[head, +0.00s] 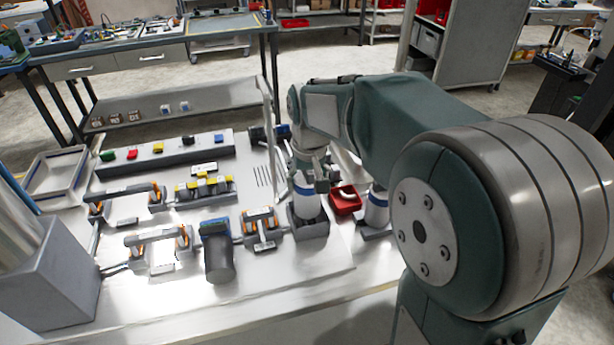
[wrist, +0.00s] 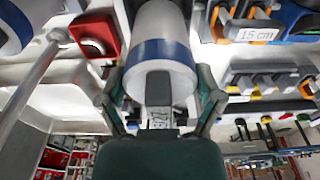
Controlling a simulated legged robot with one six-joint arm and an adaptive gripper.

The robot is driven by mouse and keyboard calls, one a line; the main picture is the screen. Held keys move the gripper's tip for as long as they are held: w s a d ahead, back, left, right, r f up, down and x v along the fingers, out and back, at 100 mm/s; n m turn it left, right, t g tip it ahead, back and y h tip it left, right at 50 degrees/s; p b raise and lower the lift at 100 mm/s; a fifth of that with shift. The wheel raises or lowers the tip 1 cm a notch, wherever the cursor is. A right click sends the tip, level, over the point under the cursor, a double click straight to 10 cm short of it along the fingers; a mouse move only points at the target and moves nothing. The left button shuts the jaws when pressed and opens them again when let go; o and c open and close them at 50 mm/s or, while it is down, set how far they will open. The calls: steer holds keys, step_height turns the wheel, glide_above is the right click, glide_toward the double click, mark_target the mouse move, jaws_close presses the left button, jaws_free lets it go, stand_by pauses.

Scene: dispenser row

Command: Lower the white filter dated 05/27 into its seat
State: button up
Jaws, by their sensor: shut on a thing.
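A white filter with a blue band (head: 306,204) stands upright at a grey square seat (head: 310,230) in the head view. Its lower end meets the seat's opening; I cannot tell how deep it sits. My gripper (head: 311,182) is shut on the filter near its top. In the wrist view the filter (wrist: 161,45) lies between the two fingers of my gripper (wrist: 161,88). A small printed label shows at its near end, too small to read surely. A second white filter with a blue band (head: 376,212) stands to the right.
A red tray (head: 345,203) sits between the two filters, close to my gripper. An orange-clipped bracket (head: 262,226) and a dark grey cylinder with a blue top (head: 218,255) stand to the left. A thin upright post (head: 270,125) rises behind. The front table edge is clear.

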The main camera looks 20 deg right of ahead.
steer(key=shift+f, duration=1.15)
steer(key=o, duration=1.1)
steer(key=shift+c, duration=0.2)
steer(key=r, duration=0.4)
steer(key=s+r, duration=0.1)
steer(key=r, duration=0.7)
steer(key=shift+s, duration=0.15)
steer(key=shift+s, duration=0.1)
steer(key=s+f+t, duration=0.2)
steer(key=s, duration=0.7)
steer(key=s+f+t, duration=0.2)
steer(key=s+f, duration=0.1)
steer(key=s, duration=0.7)
steer(key=shift+s, duration=0.15)
